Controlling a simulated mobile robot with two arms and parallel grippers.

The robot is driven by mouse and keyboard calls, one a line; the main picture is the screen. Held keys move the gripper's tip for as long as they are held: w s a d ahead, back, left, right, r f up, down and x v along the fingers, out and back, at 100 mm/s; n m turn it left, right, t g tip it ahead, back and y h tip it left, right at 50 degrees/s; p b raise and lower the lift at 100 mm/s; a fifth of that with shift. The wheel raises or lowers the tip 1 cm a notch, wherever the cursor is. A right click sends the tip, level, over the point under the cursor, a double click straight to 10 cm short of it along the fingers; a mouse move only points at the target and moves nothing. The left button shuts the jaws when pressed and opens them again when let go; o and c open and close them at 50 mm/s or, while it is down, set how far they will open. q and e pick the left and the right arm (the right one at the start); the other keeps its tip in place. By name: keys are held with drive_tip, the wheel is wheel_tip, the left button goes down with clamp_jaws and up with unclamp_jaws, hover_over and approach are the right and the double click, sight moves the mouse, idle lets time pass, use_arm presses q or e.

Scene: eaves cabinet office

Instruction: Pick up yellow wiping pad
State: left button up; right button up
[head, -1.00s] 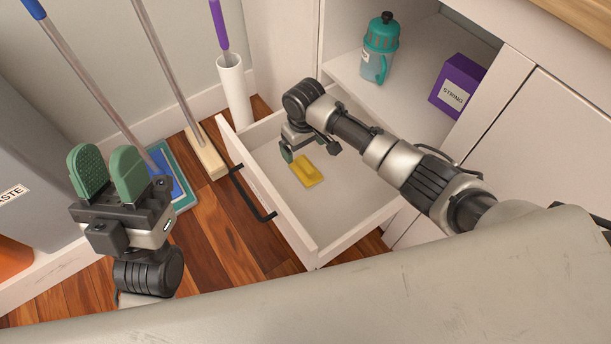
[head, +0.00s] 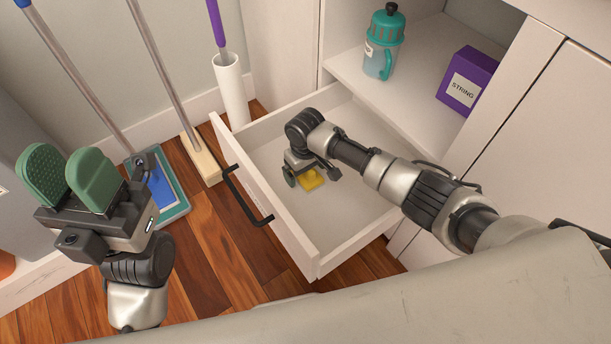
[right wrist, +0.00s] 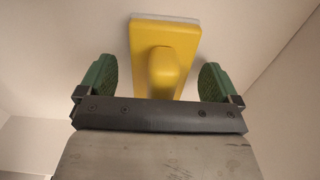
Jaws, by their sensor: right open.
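The yellow wiping pad (head: 311,181) lies on the floor of the open white drawer (head: 350,228), partly hidden by my right gripper in the head view. In the right wrist view the pad (right wrist: 165,60) shows a raised yellow grip on a flat yellow base with a pale edge. My right gripper (right wrist: 158,85) is open, with one green finger on each side of the pad's grip and a gap on both sides. In the head view the right gripper (head: 305,178) is inside the drawer over the pad. My left gripper (head: 70,178) is open and empty at the left.
The drawer's front panel with a black handle (head: 247,196) stands between the grippers. A teal bottle (head: 381,45) and a purple string box (head: 468,80) stand on the shelf above. A broom (head: 201,160), a blue mop (head: 160,187) and a white holder (head: 230,92) stand left of the drawer.

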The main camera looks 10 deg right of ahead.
drive_tip(key=shift+f, duration=0.1)
drive_tip(key=c, duration=1)
